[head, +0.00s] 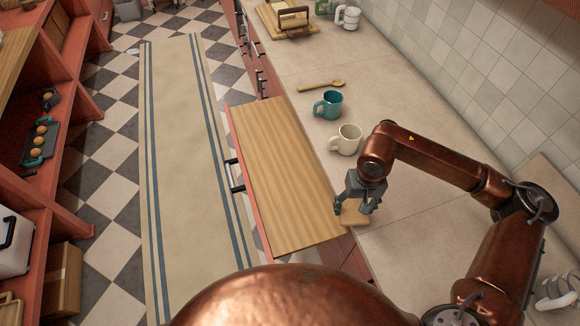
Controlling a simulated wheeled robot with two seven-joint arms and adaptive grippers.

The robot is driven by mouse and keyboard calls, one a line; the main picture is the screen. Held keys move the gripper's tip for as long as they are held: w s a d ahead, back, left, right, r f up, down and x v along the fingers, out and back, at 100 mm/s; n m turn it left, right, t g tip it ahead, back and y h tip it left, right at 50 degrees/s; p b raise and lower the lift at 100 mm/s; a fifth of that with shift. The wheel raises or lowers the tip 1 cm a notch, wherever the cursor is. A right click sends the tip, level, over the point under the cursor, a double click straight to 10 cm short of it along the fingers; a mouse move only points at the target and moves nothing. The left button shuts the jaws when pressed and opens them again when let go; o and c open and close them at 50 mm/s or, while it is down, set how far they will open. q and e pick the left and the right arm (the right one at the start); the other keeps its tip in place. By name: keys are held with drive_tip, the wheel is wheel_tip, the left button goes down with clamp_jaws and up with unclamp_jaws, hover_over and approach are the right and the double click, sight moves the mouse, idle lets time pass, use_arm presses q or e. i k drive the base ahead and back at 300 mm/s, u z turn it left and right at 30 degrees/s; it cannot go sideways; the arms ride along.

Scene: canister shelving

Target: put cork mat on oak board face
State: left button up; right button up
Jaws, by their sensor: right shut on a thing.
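The oak board face (283,170) is a long, light wood panel at the front edge of the counter, above a red front with a dark handle. Its top is bare. My right gripper (353,209) is shut on the small tan cork mat (351,217) and points down near the board's lower right edge. The fingers cover part of the mat. I cannot tell whether the mat touches the surface below. My left gripper is out of view.
A cream mug (346,139), a teal mug (328,105) and a wooden spoon (321,86) sit on the counter (410,100) beyond the gripper. A striped runner (185,170) covers the floor on the left. Red shelving (75,60) stands at far left.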

sight(289, 158)
drive_tip(key=u, duration=0.15)
drive_tip(key=k, duration=0.25)
drive_tip(key=z, duration=0.25)
drive_tip(key=i, duration=0.6)
drive_tip(key=u, duration=0.75)
drive_tip(key=i, duration=0.45)
drive_tip(key=u, duration=0.45)
